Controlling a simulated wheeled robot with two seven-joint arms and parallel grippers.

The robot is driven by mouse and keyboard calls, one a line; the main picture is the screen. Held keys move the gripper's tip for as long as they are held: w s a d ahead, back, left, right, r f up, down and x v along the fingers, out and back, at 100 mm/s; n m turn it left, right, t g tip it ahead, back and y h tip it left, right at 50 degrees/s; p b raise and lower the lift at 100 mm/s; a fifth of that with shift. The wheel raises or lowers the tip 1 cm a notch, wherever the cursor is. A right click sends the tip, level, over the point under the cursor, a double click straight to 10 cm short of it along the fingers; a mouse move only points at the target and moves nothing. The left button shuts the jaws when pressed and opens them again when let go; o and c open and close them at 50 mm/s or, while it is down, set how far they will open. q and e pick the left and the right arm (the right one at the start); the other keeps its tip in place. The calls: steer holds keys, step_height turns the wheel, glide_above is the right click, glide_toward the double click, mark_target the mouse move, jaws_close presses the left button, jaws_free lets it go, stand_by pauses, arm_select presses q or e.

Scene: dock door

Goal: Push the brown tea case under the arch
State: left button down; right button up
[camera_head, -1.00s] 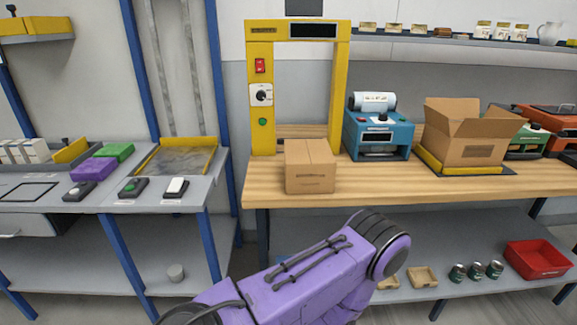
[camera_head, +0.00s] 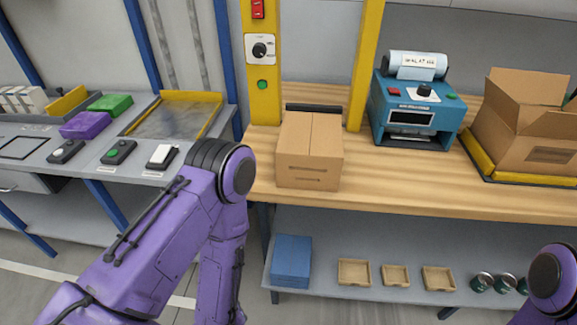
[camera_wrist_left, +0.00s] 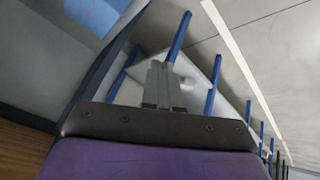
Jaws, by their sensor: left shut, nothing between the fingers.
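The brown tea case (camera_head: 309,153) is a closed cardboard box near the front edge of the wooden bench. It stands just in front of the yellow arch (camera_head: 263,102), whose two posts rise behind it; the arch's top is out of view. My left gripper (camera_wrist_left: 159,72) shows in the left wrist view, shut and empty, with the case not visible there. In the head view my purple left arm bends left of the case, and its gripper is out of the picture. Only a purple part of my right arm shows at lower right; its gripper is not visible.
A blue machine (camera_head: 415,105) stands right of the arch, then an open carton (camera_head: 527,146) on a yellow-edged platform. A grey side table (camera_head: 75,170) lies left across a gap. The bench's lower shelf (camera_head: 345,258) holds trays and cans. Bare wood lies right of the case.

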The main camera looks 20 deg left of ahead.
arm_select(q)
steer(key=w+d+r+n+t+p, duration=0.2)
steer(key=w+d+r+n+t, duration=0.2)
steer(key=w+d+r+n, duration=0.25)
steer(key=n+t+y+p, duration=0.2)
steer(key=n+t+p, duration=0.35)
steer(key=n, duration=1.65)
glide_toward(312, 173)
steer(key=shift+t, duration=0.95)
steer(key=p+x, duration=0.1)
steer(key=x, duration=0.1)
steer(key=f+p+x, duration=0.1)
steer(key=p+x, duration=0.1)
steer(key=x, duration=0.1)
steer(key=shift+w+a+f, duration=0.15)
steer(key=shift+w+a, duration=0.05)
steer(key=shift+a, duration=0.1)
steer(key=shift+w+a+f, duration=0.15)
steer(key=shift+w, duration=0.4)
arm_select(e)
step_height(312, 173, up, 12)
steer(key=shift+s+d, duration=0.2)
steer(key=shift+s, duration=0.1)
steer(key=shift+f, duration=0.1)
